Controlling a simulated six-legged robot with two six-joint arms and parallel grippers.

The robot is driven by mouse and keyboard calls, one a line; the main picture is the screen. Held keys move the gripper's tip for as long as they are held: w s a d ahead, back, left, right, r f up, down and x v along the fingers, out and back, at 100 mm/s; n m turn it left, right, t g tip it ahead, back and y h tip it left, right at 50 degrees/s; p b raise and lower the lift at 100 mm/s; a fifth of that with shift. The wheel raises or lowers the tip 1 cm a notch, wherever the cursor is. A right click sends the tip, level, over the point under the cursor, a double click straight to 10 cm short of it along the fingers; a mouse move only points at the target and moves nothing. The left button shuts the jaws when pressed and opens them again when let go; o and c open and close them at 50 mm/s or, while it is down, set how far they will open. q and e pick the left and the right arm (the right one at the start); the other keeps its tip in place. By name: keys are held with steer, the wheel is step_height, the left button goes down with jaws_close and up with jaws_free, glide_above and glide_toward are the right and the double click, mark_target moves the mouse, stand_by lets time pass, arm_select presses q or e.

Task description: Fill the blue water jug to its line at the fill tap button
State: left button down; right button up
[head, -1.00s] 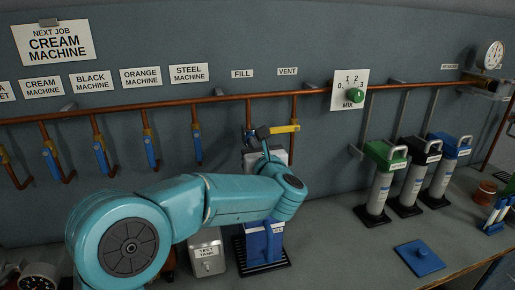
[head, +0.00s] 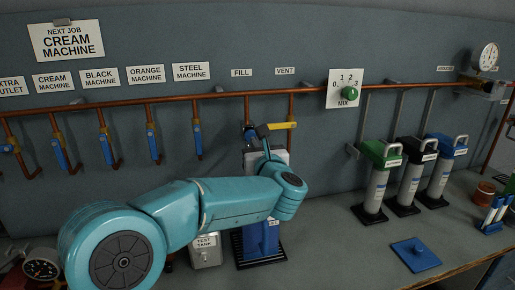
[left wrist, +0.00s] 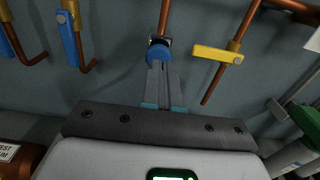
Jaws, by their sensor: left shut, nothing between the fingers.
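The blue water jug (head: 262,240) stands on a black slatted stand on the bench, under the FILL pipe. My left arm covers its upper part, so its line and water level are hidden. The blue round fill tap button (left wrist: 159,53) sits on the copper pipe below the FILL sign (head: 241,73). My left gripper (left wrist: 161,66) is shut and empty. Its fingertips reach the button's lower edge in the left wrist view; I cannot tell whether they press it. My right gripper is not in view.
A yellow vent lever (head: 283,125) is close to the right of the button. A test tank (head: 206,251) stands left of the jug. A blue lid (head: 416,254) lies on the bench at right, before several upright cylinders. Bench between jug and lid is clear.

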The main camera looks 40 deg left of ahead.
arm_select(q)
steer(key=b+v, duration=0.3)
steer(key=v, duration=0.7)
stand_by(0.5)
